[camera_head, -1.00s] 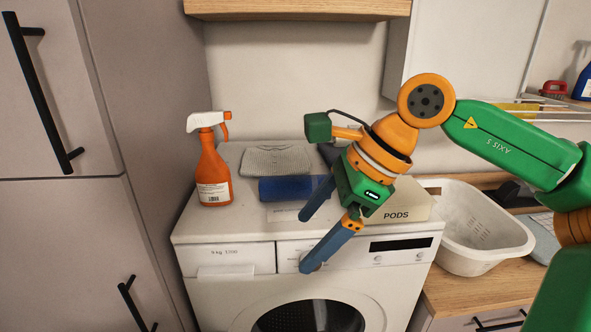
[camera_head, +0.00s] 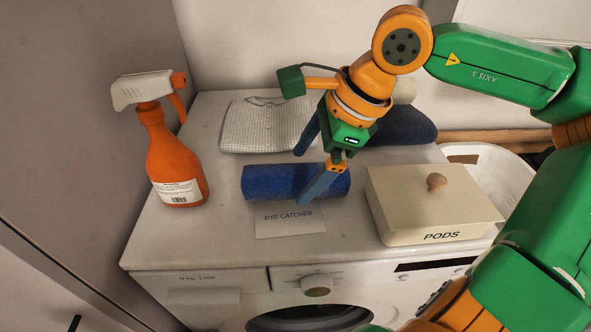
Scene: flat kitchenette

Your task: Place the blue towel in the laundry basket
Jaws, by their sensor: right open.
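The blue towel (camera_head: 262,182) is a rolled bundle lying across the washing machine top, behind a small card reading DYE CATCHER. My right gripper (camera_head: 301,178) is open, with one finger over the far side of the towel and the other across its front right part. I cannot tell whether the fingers touch it. The white laundry basket (camera_head: 518,172) shows partly at the right, beyond the machine; my right arm hides much of it. My left gripper is out of view.
An orange spray bottle (camera_head: 173,160) stands at the left on the washing machine (camera_head: 225,236). A folded pale cloth (camera_head: 262,125) and a dark blue item (camera_head: 408,127) lie behind. A cream PODS box (camera_head: 425,205) sits right of the towel.

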